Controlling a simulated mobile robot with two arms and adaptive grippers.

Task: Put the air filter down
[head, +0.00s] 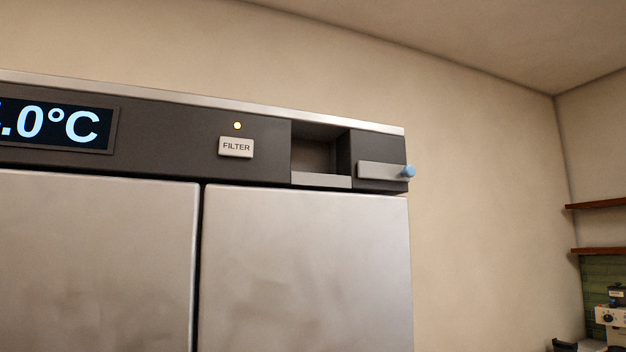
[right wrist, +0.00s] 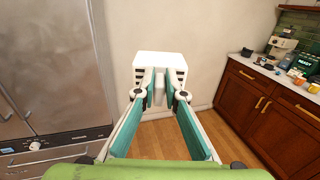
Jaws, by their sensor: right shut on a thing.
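The air filter (right wrist: 160,60), a white block with dark slots at its sides, is in the right wrist view. My right gripper (right wrist: 158,88) has its teal fingers shut on a pale tab at the filter's near side. The filter is held in the air in front of the beige wall, apart from the steel cabinet. In the head view an open, empty-looking recess (head: 318,155) is in the cabinet's dark top panel, right of the FILTER label (head: 236,147). Neither gripper shows in the head view.
A grey bar (head: 380,171) with a blue end sits right of the recess. An amber light glows above the label. Steel doors (head: 305,265) fill the cabinet front. In the right wrist view a wooden counter unit (right wrist: 262,112) with several items stands at right, with wooden floor between.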

